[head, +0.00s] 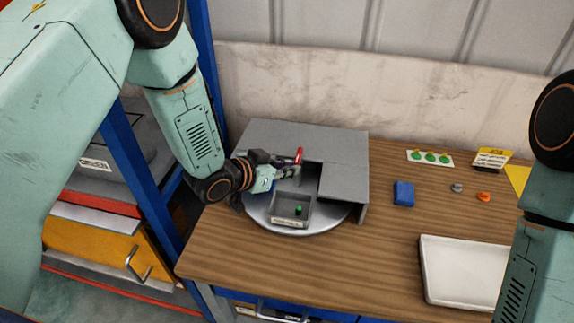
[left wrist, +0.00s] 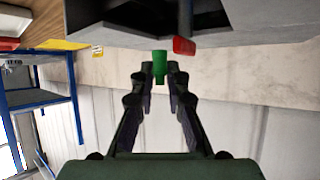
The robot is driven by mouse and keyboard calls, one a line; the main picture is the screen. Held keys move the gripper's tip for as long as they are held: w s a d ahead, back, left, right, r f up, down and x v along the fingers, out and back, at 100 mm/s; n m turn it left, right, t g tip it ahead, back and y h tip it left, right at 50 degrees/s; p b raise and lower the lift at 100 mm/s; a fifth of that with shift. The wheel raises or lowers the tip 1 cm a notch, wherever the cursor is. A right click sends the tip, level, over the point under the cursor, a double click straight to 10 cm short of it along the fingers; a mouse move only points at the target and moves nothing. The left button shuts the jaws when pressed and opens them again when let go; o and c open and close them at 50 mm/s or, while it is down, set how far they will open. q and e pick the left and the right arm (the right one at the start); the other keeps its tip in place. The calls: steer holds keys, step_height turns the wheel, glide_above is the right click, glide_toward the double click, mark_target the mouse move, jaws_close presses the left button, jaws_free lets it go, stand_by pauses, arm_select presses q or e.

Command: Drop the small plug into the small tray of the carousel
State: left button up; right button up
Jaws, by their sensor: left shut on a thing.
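The carousel is a round grey disc (head: 338,221) partly under a grey cover (head: 345,143). Its small grey tray (head: 281,212) faces the front, with a white label on its front edge and a small green piece (head: 299,210) showing inside. My left gripper (head: 292,172) reaches in from the left, above and behind the tray. In the left wrist view its fingertips (left wrist: 160,70) are shut on a green plug (left wrist: 160,60). The plug cannot be made out at the fingertips in the head view. My right gripper is out of view.
A red piece (head: 299,156) stands close by the left fingertips, at the cover's edge. To the right lie a blue block (head: 403,193), a grey piece (head: 457,187), an orange piece (head: 483,196) and a white tray (head: 462,272). A blue rack post (head: 140,175) stands at left.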

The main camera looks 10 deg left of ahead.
arm_select(q)
steer(key=shift+w+f, duration=0.1)
steer(key=shift+f, duration=0.35)
steer(key=shift+d, duration=0.1)
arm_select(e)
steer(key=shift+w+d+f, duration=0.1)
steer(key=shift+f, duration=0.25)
arm_select(q)
steer(key=shift+d+r, duration=0.1)
steer(key=o, duration=0.8)
steer(key=shift+a, duration=0.2)
steer(key=shift+c, duration=0.2)
steer(key=shift+d, duration=0.1)
steer(key=v, duration=1.2)
